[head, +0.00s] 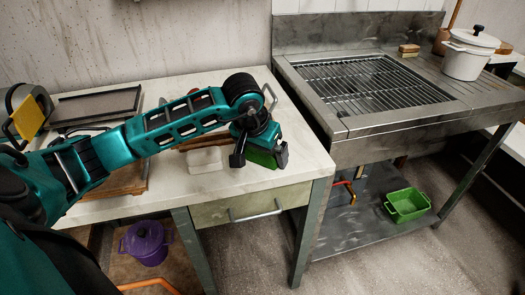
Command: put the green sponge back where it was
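The green sponge (261,159) is between the fingers of my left gripper (260,156), near the front right part of the pale countertop (300,158). The fingers sit at both sides of the sponge and appear shut on it. The gripper body hides the sponge's upper part, and I cannot tell whether its underside touches the counter. My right gripper is not in view.
A white block (206,160) lies left of the gripper. A metal grill (370,85) stands right of the counter, with a white lidded pot (466,60) beyond it. A green basket (407,206) and a purple pot (147,243) are below. The counter's right end is clear.

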